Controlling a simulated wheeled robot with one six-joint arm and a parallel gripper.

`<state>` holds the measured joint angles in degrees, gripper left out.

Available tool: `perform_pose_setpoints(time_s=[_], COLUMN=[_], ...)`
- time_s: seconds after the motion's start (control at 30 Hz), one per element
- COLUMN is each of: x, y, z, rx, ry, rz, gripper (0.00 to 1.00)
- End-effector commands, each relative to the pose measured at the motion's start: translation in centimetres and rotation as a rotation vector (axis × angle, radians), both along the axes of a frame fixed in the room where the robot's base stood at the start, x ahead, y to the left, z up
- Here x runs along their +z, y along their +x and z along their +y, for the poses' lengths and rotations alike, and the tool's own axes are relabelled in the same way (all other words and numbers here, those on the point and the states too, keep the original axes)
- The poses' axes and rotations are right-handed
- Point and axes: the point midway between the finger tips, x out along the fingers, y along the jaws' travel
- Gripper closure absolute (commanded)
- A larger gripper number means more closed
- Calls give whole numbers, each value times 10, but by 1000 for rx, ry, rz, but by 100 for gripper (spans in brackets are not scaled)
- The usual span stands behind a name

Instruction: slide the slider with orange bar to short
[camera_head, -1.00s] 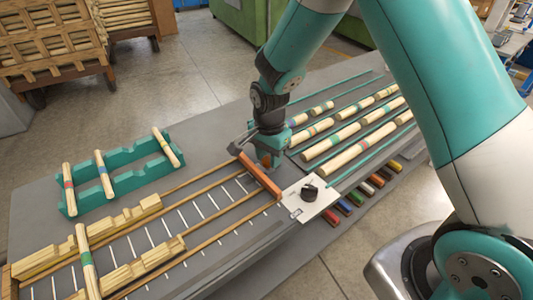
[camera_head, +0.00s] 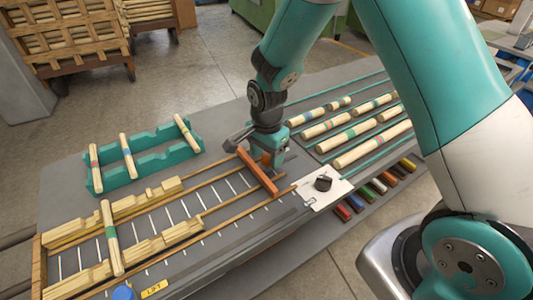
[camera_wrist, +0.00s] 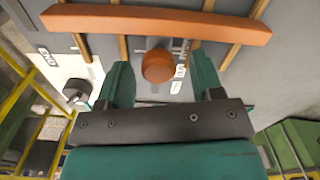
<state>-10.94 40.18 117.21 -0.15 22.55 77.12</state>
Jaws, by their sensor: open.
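The slider's orange bar (camera_head: 258,172) lies across the wooden rails of the long ladder-like bed, near its right end. It also shows in the wrist view (camera_wrist: 155,25), along the top. My gripper (camera_head: 268,158) is down at the bar, on the side toward the white plate. In the wrist view my gripper (camera_wrist: 160,72) is open, with one finger on each side of a round orange knob (camera_wrist: 158,66). I cannot tell whether the fingers touch it. A small white label (camera_wrist: 180,71) sits beside the knob; its text is partly hidden.
A white plate with a black knob (camera_head: 323,184) stands right of the bar. Notched wooden blocks (camera_head: 170,238) and a turned stick (camera_head: 110,240) lie on the bed's left part. A teal rack (camera_head: 155,166) holds sticks behind. More sticks (camera_head: 370,150) lie at right.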

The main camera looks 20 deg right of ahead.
Motion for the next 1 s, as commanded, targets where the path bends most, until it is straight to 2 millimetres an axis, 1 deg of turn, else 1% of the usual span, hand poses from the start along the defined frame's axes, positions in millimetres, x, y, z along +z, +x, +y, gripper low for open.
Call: perform_pose_setpoints(time_s=[0.17,0.27,0.37,0.6,0.7,0.83,1.0], x=[6,21,43,106,129,153,171], y=[1,1,1,1,1,0,0], z=[-1,0,0,1,1,1,1], rx=[-1,-1,0,1,1,2,2], ry=[-1,0,0,1,0,1,1], rz=[-3,-4,-7,-7,-5,-5,-2], gripper=[40,40,40,40,40,40,40])
